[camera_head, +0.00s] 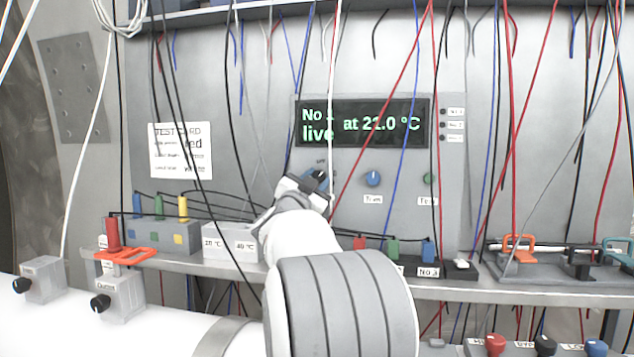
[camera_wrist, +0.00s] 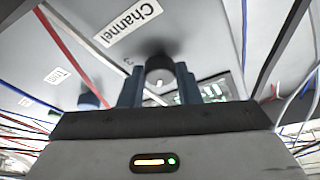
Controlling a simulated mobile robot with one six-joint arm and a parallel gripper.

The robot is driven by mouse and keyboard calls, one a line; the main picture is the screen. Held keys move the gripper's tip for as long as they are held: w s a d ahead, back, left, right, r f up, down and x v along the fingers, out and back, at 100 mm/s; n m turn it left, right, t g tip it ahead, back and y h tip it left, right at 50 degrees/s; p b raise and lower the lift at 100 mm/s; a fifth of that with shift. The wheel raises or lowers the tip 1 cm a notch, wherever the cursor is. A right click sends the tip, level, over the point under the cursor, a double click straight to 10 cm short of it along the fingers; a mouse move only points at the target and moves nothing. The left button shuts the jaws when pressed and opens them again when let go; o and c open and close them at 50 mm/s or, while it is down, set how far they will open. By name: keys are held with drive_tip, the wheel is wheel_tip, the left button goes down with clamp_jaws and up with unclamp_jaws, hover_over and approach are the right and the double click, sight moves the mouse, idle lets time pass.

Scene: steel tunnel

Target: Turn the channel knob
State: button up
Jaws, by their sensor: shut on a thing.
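The channel knob (camera_wrist: 160,69) is a dark round knob on the grey panel, beside a white label reading "Channel" (camera_wrist: 129,22) in the wrist view. My gripper (camera_wrist: 158,87) has its two blue fingers on either side of the knob and is shut on it. In the head view my gripper (camera_head: 316,181) is against the panel below the display's left end, and it mostly hides the knob. The display (camera_head: 362,123) shows green text, "No", "live" and "at 21.0 °C"; a hanging cable crosses it, so the channel number is unclear.
A blue Trim knob (camera_head: 373,178) and a small green knob (camera_head: 428,179) sit to the right on the panel. Many loose cables hang in front. A shelf (camera_head: 450,291) below carries blocks, coloured plugs and an orange-handled switch (camera_head: 519,247).

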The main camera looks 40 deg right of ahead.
drive_tip(key=o, duration=1)
drive_tip(key=shift+c, duration=0.2)
drive_tip(key=shift+a, duration=0.1)
drive_tip(key=b+v, duration=0.1)
drive_tip(key=v, duration=0.6)
drive_tip(key=shift+s+a, duration=0.15)
drive_tip(key=shift+a, duration=0.1)
drive_tip(key=shift+f, duration=0.1)
